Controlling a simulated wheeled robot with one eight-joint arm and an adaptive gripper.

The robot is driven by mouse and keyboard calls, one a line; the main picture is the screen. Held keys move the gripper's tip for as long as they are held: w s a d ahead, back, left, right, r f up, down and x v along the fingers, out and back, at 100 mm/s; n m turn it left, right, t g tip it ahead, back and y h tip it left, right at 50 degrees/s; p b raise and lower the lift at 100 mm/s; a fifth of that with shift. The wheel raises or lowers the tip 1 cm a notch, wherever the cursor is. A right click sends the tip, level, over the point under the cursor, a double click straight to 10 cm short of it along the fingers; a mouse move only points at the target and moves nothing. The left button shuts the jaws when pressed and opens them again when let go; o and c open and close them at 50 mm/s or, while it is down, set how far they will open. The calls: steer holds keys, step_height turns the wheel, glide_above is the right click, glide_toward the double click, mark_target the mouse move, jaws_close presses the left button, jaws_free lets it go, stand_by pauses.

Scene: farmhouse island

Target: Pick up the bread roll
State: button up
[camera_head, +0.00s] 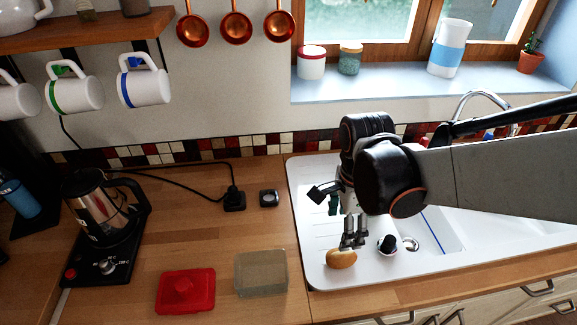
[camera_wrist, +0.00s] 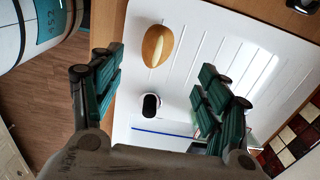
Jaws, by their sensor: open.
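The bread roll (camera_head: 341,258) is a small tan oval on the white sink's draining board (camera_head: 318,262), close to its front left corner. In the wrist view the roll (camera_wrist: 157,46) shows a pale stripe and lies ahead of the fingers, between their lines. My gripper (camera_head: 352,236) points down just above and behind the roll in the head view. I cannot tell whether a fingertip touches the roll.
A small black-and-white object (camera_head: 387,244) stands on the sink just right of the roll; it also shows in the wrist view (camera_wrist: 150,106). A red lidded box (camera_head: 186,291) and a clear container (camera_head: 261,273) sit on the wooden counter to the left. A kettle (camera_head: 104,212) stands further left.

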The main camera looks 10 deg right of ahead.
mark_target(338, 253)
step_height(338, 253, down, 14)
steer(key=b, duration=0.5)
steer(key=shift+r, duration=0.1)
steer(key=c, duration=1.2)
